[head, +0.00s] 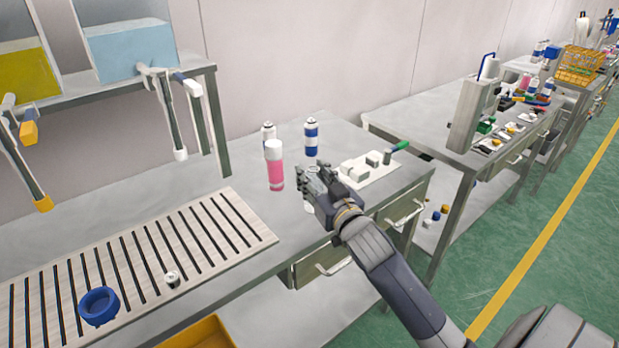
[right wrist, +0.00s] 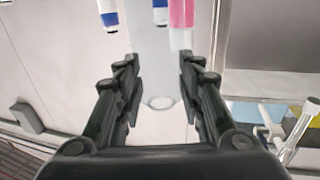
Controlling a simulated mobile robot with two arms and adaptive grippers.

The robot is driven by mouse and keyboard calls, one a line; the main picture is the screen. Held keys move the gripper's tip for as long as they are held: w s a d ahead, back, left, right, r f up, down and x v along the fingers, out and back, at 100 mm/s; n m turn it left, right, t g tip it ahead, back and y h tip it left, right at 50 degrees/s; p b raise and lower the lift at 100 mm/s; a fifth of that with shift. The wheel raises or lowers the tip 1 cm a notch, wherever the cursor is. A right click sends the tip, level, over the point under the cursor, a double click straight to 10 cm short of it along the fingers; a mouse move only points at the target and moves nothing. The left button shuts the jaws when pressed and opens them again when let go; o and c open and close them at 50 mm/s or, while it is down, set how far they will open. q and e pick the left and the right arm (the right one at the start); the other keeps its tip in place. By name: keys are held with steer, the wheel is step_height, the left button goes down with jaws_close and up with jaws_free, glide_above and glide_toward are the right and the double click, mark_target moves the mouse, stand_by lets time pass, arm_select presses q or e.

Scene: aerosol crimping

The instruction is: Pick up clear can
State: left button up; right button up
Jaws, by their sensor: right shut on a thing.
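My right gripper (head: 322,178) is over the front part of the workbench, beside the pink can. It is shut on the clear can, which stands out only faintly. In the right wrist view, the clear can (right wrist: 158,70) is a pale, see-through cylinder between the two fingers of the right gripper (right wrist: 160,90), with a round ring at its end. In the head view the fingers cover most of the can, and I cannot tell whether it touches the bench. My left gripper is not in view.
A pink can with a white top (head: 275,172) stands just left of the gripper. A blue-and-white can (head: 311,140) and another white-topped can (head: 267,129) stand behind. A white board (head: 378,176) with small blocks lies right. A slatted conveyor (head: 120,262) holds a blue ring (head: 98,305).

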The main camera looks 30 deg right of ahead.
steer(key=s+a+r, duration=0.1)
steer(key=s+a, duration=0.1)
steer(key=s, duration=1.1)
steer(key=shift+a+r+b, duration=0.3)
steer(key=shift+a+b, duration=0.1)
steer(key=shift+s, duration=0.1)
